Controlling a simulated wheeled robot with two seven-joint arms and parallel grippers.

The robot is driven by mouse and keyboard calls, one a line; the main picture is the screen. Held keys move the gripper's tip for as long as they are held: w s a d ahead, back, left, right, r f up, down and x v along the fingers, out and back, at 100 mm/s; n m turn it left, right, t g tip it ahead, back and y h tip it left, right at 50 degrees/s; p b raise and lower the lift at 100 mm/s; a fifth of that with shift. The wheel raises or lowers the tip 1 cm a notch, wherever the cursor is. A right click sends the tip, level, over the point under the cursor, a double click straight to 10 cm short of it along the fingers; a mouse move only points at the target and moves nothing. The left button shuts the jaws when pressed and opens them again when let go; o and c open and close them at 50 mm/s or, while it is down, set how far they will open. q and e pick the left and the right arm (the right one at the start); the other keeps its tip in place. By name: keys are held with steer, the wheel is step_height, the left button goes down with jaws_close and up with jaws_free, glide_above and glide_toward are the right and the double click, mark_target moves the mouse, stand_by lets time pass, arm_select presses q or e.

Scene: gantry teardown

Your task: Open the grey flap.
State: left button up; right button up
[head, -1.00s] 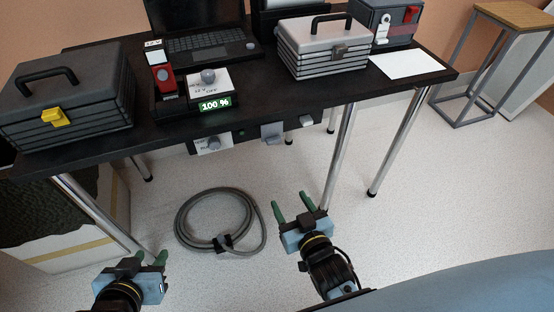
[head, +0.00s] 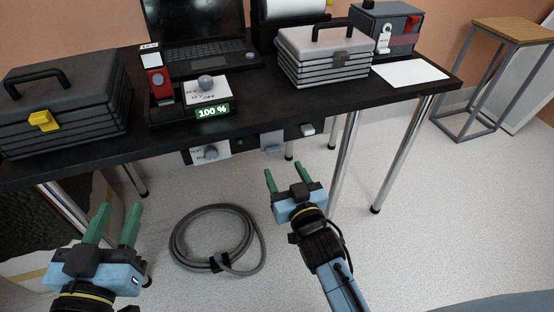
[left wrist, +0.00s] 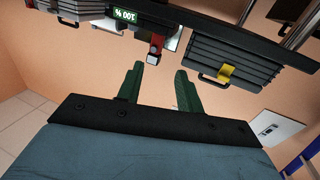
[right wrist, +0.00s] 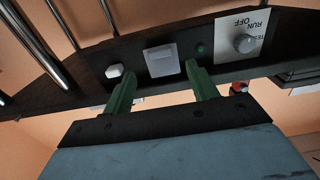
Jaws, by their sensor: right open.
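The grey flap (head: 272,142) is on the dark panel under the table's front edge, between a knob on a white plate (head: 210,152) and a small white block (head: 307,129). The right wrist view shows the flap (right wrist: 162,60) closely, lying flat against the panel. My right gripper (head: 290,180) is open and empty, below and in front of the flap, apart from it. Its fingers also show in the right wrist view (right wrist: 160,95). My left gripper (head: 113,222) is open and empty at the lower left; its fingers show in the left wrist view (left wrist: 158,85).
The black table (head: 340,100) holds a dark toolbox (head: 65,105), a grey toolbox (head: 325,60), a laptop (head: 200,50) and a charger with a red device (head: 158,80). A coiled hose (head: 217,240) lies on the floor. A metal table leg (head: 345,150) stands right of the flap.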

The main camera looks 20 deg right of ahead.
mark_target(275, 152)
steer(key=w+b, duration=0.1)
steer(key=w, duration=0.3)
steer(key=shift+w+a+b, duration=0.1)
steer(key=shift+w+b, duration=0.2)
steer(key=shift+w, duration=0.05)
arm_select(q)
step_height(275, 152, up, 7)
steer(key=s+t+h, duration=0.2)
steer(key=t, duration=0.3)
steer(key=shift+d+r, duration=0.2)
steer(key=shift+d, duration=0.15)
arm_select(e)
steer(key=shift+w, duration=0.7)
steer(key=shift+c, duration=0.5)
steer(key=c, duration=0.9)
arm_select(q)
steer(key=shift+w, duration=0.15)
